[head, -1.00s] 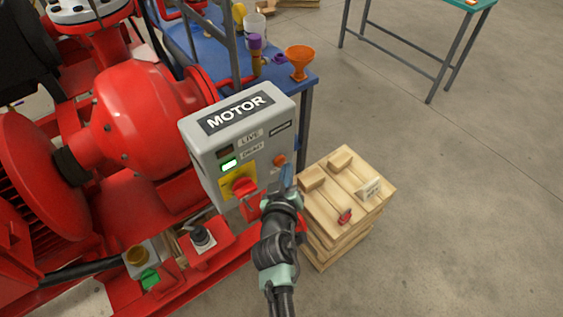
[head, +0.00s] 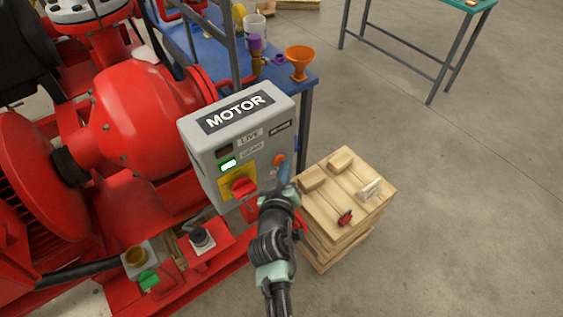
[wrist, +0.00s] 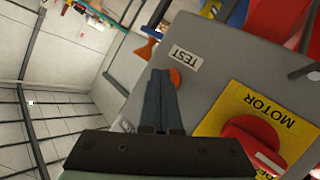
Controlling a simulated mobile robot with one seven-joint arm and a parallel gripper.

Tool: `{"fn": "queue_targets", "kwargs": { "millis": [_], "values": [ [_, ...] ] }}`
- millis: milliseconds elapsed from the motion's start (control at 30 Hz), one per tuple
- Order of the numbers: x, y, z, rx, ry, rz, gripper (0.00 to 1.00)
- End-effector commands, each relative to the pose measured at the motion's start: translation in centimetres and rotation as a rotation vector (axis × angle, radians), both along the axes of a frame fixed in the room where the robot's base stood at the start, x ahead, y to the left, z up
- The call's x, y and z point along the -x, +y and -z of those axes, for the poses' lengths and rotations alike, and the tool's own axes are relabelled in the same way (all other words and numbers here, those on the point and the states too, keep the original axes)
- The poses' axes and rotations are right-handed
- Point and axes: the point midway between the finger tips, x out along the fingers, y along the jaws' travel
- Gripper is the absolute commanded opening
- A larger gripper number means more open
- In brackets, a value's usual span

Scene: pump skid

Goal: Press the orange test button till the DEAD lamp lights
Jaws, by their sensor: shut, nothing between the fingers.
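The grey MOTOR box (head: 205,145) stands in the middle of the head view. Its orange test button (head: 279,159) is on the right of the front face; in the wrist view the button (wrist: 175,77) is beside the TEST label. The lower lamp (head: 228,164), in line with the lower label, glows pale green; the upper lamp (head: 223,152), by LIVE, is dark. My gripper (head: 285,168) is shut and empty. Its blue fingertips (wrist: 159,72) are right by the button and overlap its edge in the wrist view. I cannot tell whether they touch.
A red rotary switch (head: 243,186) on a yellow plate is left of my gripper. A blue table (head: 210,55) with an orange funnel (head: 299,60) is behind. Open floor lies right.

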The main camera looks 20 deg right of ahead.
Motion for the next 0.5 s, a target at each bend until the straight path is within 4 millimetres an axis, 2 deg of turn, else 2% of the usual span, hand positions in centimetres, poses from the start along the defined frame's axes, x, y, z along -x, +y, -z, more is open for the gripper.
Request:
{"fn": "queue_targets", "kwargs": {
  "millis": [333,500],
  "values": [
    [0.05,0.04,-0.08,0.0,-0.001,-0.002,0.0],
    [0.74,-0.19,-0.15,-0.001,0.0,-0.002,0.0]
  ]
}}
